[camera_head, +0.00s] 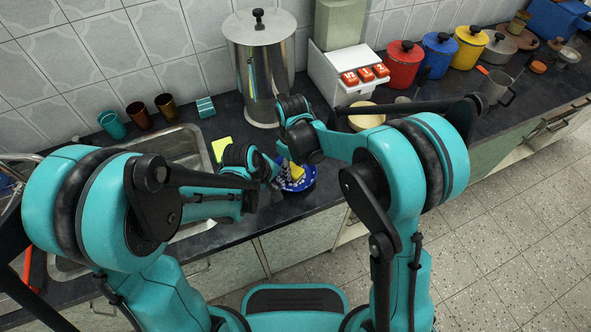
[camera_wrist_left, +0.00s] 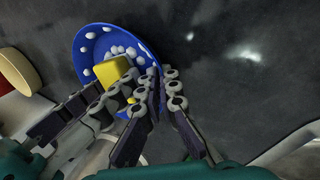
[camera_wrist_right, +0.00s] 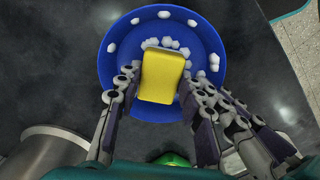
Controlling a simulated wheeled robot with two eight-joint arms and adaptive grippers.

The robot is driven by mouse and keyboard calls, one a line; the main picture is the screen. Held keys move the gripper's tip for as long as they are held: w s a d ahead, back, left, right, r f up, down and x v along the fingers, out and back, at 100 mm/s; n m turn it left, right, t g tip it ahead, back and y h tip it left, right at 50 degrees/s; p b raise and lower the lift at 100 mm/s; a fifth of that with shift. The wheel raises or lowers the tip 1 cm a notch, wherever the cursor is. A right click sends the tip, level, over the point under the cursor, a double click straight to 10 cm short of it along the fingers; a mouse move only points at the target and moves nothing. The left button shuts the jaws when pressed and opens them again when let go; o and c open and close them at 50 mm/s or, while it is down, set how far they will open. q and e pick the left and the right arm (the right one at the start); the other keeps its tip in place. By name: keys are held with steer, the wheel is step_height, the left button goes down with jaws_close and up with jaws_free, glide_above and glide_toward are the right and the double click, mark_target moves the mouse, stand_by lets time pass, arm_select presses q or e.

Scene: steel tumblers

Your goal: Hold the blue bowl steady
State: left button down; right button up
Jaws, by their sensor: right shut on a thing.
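The blue bowl (camera_head: 309,184) sits on the dark counter, with white blobs along its inside. It also shows in the left wrist view (camera_wrist_left: 82,45) and the right wrist view (camera_wrist_right: 120,50). A yellow sponge (camera_wrist_right: 165,80) is at the bowl; it also shows in the head view (camera_head: 297,171). My right gripper (camera_wrist_right: 163,85) has a finger on each side of the sponge and is shut on it. My left gripper (camera_wrist_left: 162,75) is at the bowl's rim, one finger on the bowl side and one outside. Whether it grips the rim is unclear.
A yellow-green pad (camera_head: 222,149) lies by the sink (camera_head: 180,145). A large steel pot (camera_head: 262,60) stands behind the bowl, with three tumblers (camera_head: 138,115) to its left. A cream bowl (camera_head: 366,117) and colored canisters (camera_head: 402,65) are on the right. My two arms work close together.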

steer(key=shift+w+a, duration=0.3)
steer(key=shift+w, duration=0.4)
steer(key=shift+s+d, duration=0.4)
steer(key=shift+s, duration=0.5)
steer(key=shift+s+d, duration=0.35)
steer(key=shift+s, duration=0.5)
steer(key=shift+r, duration=4)
steer(key=shift+f, duration=0.15)
